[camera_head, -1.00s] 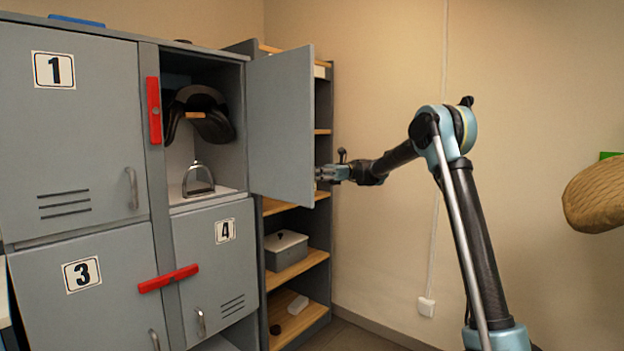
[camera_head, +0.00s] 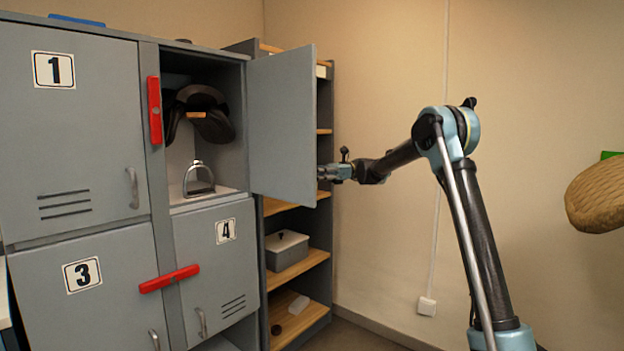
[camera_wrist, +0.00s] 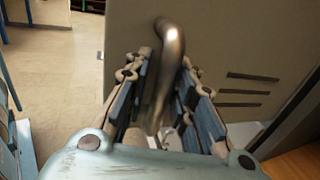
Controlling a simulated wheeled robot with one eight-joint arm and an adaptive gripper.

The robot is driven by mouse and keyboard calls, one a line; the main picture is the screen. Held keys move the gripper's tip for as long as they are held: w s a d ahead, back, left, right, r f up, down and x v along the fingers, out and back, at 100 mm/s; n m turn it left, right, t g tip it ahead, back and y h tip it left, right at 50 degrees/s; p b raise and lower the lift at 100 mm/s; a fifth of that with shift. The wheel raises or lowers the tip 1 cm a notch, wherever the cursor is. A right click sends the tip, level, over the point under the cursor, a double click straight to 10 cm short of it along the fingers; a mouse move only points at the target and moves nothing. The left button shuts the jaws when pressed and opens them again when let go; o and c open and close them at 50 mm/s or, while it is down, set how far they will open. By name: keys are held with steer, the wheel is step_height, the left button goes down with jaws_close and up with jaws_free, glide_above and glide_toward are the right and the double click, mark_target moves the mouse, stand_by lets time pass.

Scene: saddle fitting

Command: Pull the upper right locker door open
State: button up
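The upper right locker door (camera_head: 282,125) is a grey panel, swung wide open to the right of its compartment (camera_head: 203,125). In the head view its inner face shows and hides the handle and my fingertips. My gripper (camera_head: 325,172) is at the door's far side, near its lower free edge. In the wrist view the curved metal handle (camera_wrist: 168,70) stands between the two fingers of my gripper (camera_wrist: 168,92), which lie close on both sides of it. The door's outer face (camera_wrist: 225,40) with slots is behind it.
A black saddle (camera_head: 205,115) and a metal stirrup (camera_head: 198,178) are inside the open compartment. A shelf unit (camera_head: 298,265) with a grey box (camera_head: 287,247) stands behind the door. Red bars (camera_head: 154,110) are on the locker front. A woven brown object (camera_head: 598,195) is at the right.

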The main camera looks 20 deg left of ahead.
mark_target(313, 150)
steer(key=r, duration=0.5)
steer(key=shift+w+a, duration=0.2)
steer(key=shift+w, duration=0.2)
steer(key=r, duration=0.2)
steer(key=s+r, duration=0.1)
steer(key=shift+s+d+r, duration=0.1)
steer(key=shift+d+r, duration=0.2)
steer(key=shift+d, duration=0.1)
steer(key=shift+a+r, duration=0.2)
steer(key=shift+r, duration=0.05)
steer(key=shift+w, duration=0.4)
steer(key=shift+s+d+r, duration=0.1)
steer(key=shift+s+r, duration=0.05)
steer(key=shift+r, duration=0.15)
